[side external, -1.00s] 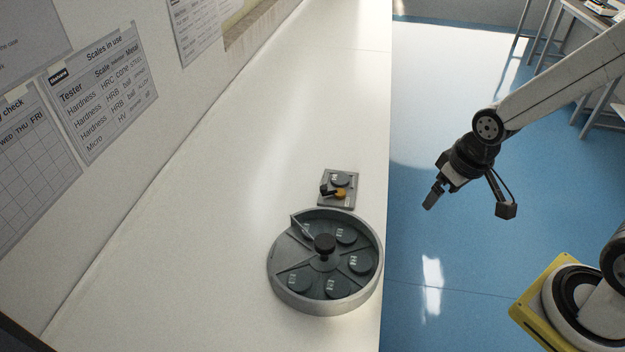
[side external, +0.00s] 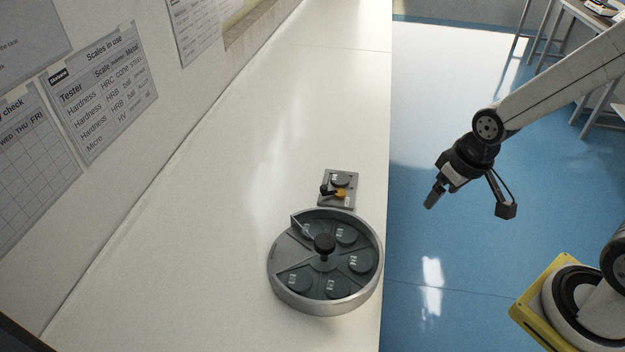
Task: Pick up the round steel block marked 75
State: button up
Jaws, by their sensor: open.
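Several round dark steel blocks lie in the compartments of a round grey tray (side external: 281,289) near the bench's right edge. They include one at the upper right (side external: 346,232), one at the right (side external: 360,261), one at the bottom (side external: 337,286) and one at the lower left (side external: 300,282). Their pale markings are too small to read, so I cannot tell which is 75. Another round block (side external: 340,180) sits on a small grey plate behind the tray. My gripper (side external: 430,203) is open and empty, over the blue floor to the right of the bench, apart from the blocks.
The tray has a black central knob (side external: 325,243) and raised dividers. The small plate (side external: 350,203) carries a black and yellow clamp-like part (side external: 334,192). The white bench (side external: 200,260) is clear to the left and behind. A wall with charts (side external: 105,95) borders it.

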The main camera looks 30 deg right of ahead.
jog(key=w+d+f+m+g+y, duration=0.15)
jog(key=w+f+m, duration=0.35)
jog(key=w, duration=0.5)
jog(key=w+d+f+m+g+y, duration=0.1)
jog(key=w+d+f+m+y, duration=0.15)
jog(key=w+m, duration=0.55)
jog(key=m+t+y, duration=0.3)
jog(key=m+y, duration=0.5)
send_near(341, 178)
jog(key=shift+s+a+f, duration=0.15)
jog(key=shift+a, duration=0.4)
jog(key=shift+d+f+m+t+y, duration=0.3)
jog(key=shift+d+f+t+y, duration=0.1)
jog(key=shift+t+y, duration=0.15)
jog(key=shift+x, duration=4)
jog(key=shift+s+f, duration=0.1)
jog(key=shift+f, duration=0.05)
